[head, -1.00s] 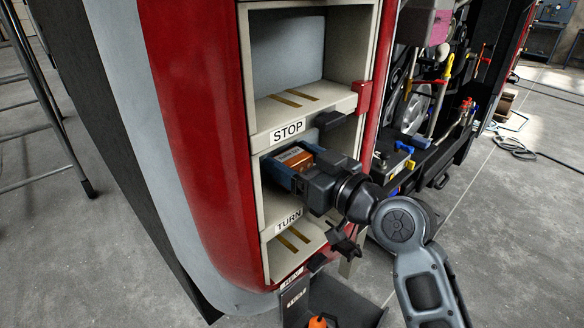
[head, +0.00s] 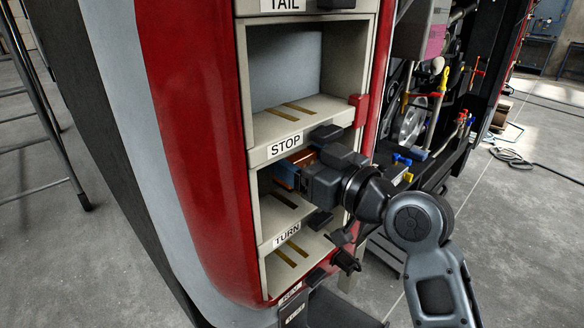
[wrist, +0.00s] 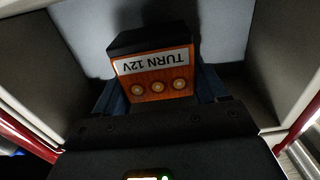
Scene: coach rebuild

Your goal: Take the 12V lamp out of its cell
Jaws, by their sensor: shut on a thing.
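In the head view the lamp (head: 303,157) is mostly hidden by my gripper (head: 290,172). Both are inside the middle cell (head: 268,212), whose front lip reads "TURN". The lamp appears raised above the cell floor, where brass strips (head: 284,199) are bare.
The empty "STOP" cell (head: 290,75) is above, with its shelf close over my gripper. Another empty cell (head: 280,272) is below. Cell walls flank the lamp closely in the wrist view. A red bracket (head: 358,108) is on the right post. Open floor (head: 500,230) lies to the right.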

